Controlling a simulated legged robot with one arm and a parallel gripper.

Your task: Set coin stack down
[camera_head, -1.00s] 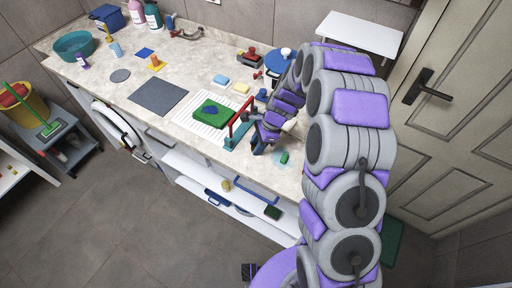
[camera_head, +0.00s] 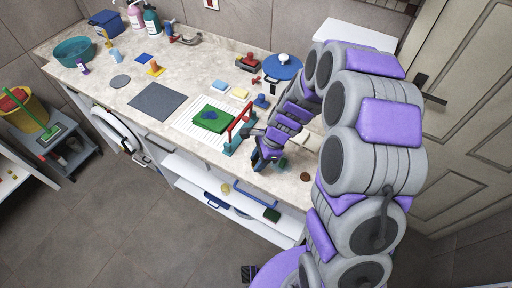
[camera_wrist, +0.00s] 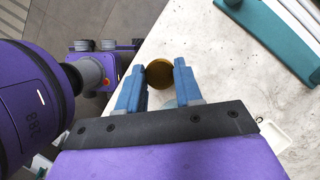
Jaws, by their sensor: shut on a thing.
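The coin stack (camera_wrist: 159,73) shows in the wrist view as a gold-brown round top between the two blue fingertips. My gripper (camera_wrist: 159,78) is shut on it, one finger on each side. In the head view my gripper (camera_head: 260,160) is over the front edge of the marble counter (camera_head: 225,155), right of the red-barred teal stand (camera_head: 238,130). The stack itself is hidden there by the fingers. I cannot tell whether its underside touches the counter. A pale teal patch (camera_wrist: 169,103) shows just below the stack in the wrist view, mostly hidden by my gripper.
A brown disc (camera_head: 305,177) lies on the counter right of my gripper. A blue pot (camera_head: 283,68) stands behind. An open shelf (camera_head: 225,200) with several items is below the counter.

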